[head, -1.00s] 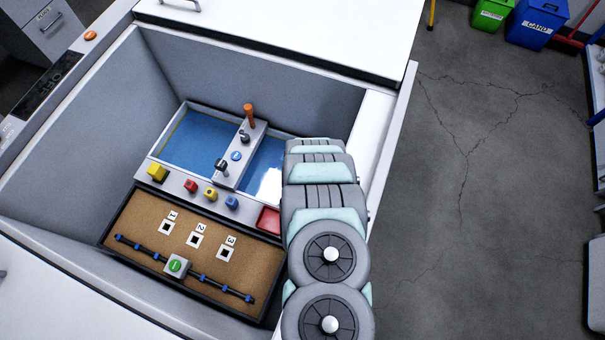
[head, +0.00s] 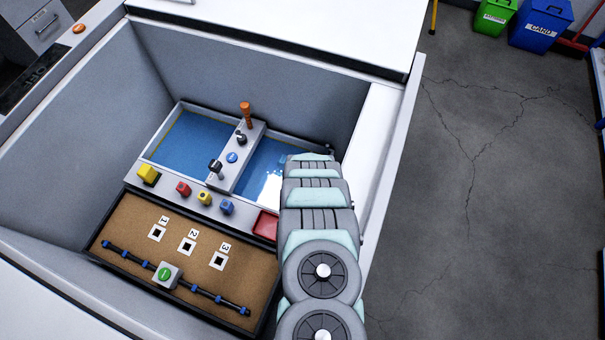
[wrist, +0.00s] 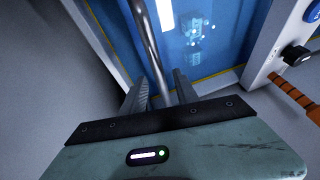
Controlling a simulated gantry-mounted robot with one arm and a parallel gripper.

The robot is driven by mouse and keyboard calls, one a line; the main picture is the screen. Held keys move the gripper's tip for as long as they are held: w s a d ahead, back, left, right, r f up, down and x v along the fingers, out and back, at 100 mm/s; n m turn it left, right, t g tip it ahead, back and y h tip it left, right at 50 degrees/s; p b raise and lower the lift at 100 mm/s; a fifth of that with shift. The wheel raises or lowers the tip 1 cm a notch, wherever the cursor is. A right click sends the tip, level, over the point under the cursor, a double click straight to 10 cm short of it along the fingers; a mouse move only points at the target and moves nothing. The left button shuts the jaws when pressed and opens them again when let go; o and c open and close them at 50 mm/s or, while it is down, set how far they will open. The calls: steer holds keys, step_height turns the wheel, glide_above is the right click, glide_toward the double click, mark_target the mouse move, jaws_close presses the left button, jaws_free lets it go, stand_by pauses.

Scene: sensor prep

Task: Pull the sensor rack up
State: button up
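A shiny metal rod (wrist: 151,45), perhaps the sensor rack's handle, runs down between my fingers in the wrist view. My gripper (wrist: 160,92) is open, with one finger on each side of the rod and a gap showing. Blue water (wrist: 205,15) lies beyond it, with a blurred pale shape in it; I cannot tell whether that is the rack or a reflection. In the head view my arm covers my gripper and the right end of the water basin (head: 268,165). The rack is not clearly visible there.
The divider (head: 243,150) carries an orange-handled lever (head: 245,113). A ledge bears yellow (head: 149,174), red (head: 183,188) and blue knobs, and a red tray (head: 266,224). A brown board (head: 130,220) with numbered sockets lies in front. High grey walls (head: 80,110) enclose everything.

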steer(key=shift+c, duration=0.4)
jaws_close()
stand_by(0.9)
